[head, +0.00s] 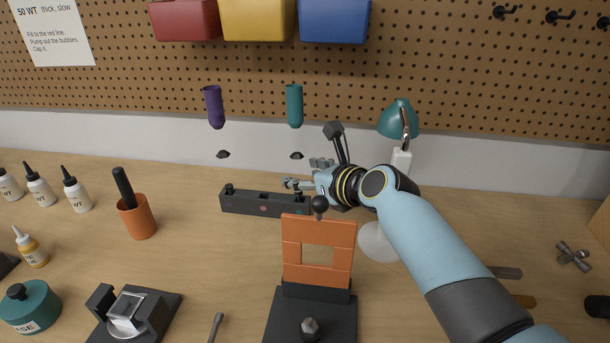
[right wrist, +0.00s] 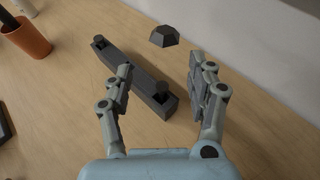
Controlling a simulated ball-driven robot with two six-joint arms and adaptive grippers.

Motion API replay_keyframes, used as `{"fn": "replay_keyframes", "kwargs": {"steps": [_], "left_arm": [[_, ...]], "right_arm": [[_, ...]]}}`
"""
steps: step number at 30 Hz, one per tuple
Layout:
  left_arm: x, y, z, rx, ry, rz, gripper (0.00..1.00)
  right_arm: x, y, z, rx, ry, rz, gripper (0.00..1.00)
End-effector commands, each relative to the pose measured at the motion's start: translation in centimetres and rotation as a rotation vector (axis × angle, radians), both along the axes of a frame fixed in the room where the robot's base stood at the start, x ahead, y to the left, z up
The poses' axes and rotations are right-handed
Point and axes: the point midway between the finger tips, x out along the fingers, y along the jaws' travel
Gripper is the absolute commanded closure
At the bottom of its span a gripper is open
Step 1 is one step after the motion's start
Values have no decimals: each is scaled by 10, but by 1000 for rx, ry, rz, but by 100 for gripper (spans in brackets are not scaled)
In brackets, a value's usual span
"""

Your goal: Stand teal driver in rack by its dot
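The teal driver (head: 294,105) is upright with its handle against the lower edge of the pegboard; its shaft cannot be made out. The dark rack (head: 250,202) lies on the table below it, with a reddish dot (head: 263,208) on its front. In the right wrist view the rack (right wrist: 133,72) has a dark round-topped piece at each end. My right gripper (head: 301,177) is over the rack's right end. In its wrist view the fingers (right wrist: 161,72) are spread with nothing between them, and the rack lies below. The teal driver is not in that view. My left gripper is not in view.
A purple driver (head: 214,107) hangs left of the teal one. A dark faceted piece (right wrist: 164,37) is behind the rack. An orange frame (head: 319,228) stands in front of the rack; a teal lamp (head: 398,118) is behind my right arm. An orange cup (head: 137,220) stands left.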

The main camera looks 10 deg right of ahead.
Motion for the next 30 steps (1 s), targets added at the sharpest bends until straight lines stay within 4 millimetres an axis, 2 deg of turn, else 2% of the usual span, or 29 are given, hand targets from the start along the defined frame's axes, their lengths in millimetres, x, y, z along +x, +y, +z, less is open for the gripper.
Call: {"fn": "replay_keyframes", "kwargs": {"steps": [6,10,22,27,30], "left_arm": [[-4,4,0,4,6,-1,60],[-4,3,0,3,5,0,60],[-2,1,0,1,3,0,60],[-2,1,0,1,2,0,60],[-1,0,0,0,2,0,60]], "right_arm": [[-1,0,0,0,1,0,43],[-9,-4,3,-1,0,0,43],[-79,-32,34,-3,0,1,43],[-98,-40,42,-2,0,1,43],[-102,-42,45,-1,1,0,43]]}}
